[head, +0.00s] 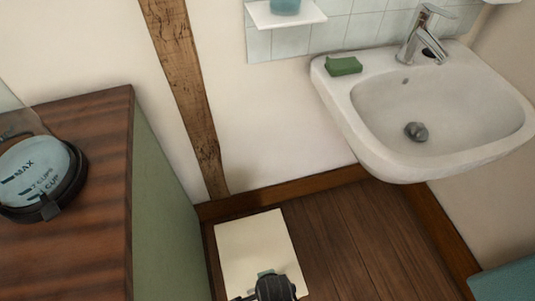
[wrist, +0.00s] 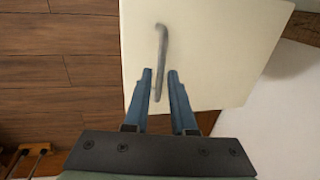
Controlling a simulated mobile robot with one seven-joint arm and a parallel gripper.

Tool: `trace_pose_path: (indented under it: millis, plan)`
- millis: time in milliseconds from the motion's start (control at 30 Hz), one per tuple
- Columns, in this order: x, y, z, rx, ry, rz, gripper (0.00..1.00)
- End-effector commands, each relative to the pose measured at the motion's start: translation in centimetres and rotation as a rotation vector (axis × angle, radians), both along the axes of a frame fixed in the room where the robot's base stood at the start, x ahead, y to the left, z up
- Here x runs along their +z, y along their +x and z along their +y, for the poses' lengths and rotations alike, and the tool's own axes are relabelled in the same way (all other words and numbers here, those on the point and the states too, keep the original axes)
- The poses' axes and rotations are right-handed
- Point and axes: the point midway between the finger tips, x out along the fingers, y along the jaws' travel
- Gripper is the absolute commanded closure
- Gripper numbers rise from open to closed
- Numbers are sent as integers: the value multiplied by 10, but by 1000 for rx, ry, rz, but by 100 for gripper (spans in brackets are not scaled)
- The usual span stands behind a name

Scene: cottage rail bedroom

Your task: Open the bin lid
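The bin shows in the head view as a cream, square-topped box whose lid (head: 250,240) is seen from above, on the floor by the wall. In the wrist view the pale lid (wrist: 215,50) fills the upper middle and looks shut. A thin grey curved handle (wrist: 162,45) runs along it. My gripper (wrist: 160,72) has two blue fingers apart, with the lower part of the handle showing between them. I cannot tell whether they touch it. In the head view, a dark part of my arm covers the lid's near edge and the fingers are hidden.
A green-sided cabinet (head: 165,210) with a wooden top stands left of the bin, with a glass jug (head: 38,172) on it. A white sink (head: 365,120) with green soap (head: 343,66) hangs at the right. Wooden floor (head: 350,240) is clear right of the bin.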

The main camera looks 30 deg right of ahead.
Motion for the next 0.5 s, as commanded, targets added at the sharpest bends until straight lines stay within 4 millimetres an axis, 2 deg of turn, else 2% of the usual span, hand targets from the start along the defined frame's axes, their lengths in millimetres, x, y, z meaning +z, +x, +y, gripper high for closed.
trace_pose_path:
  millis: [33,100,500]
  plan:
    - [0,0,0,0,0,0,87]
    - [0,0,0,0,0,0,99]
    - [0,0,0,0,0,1,100]
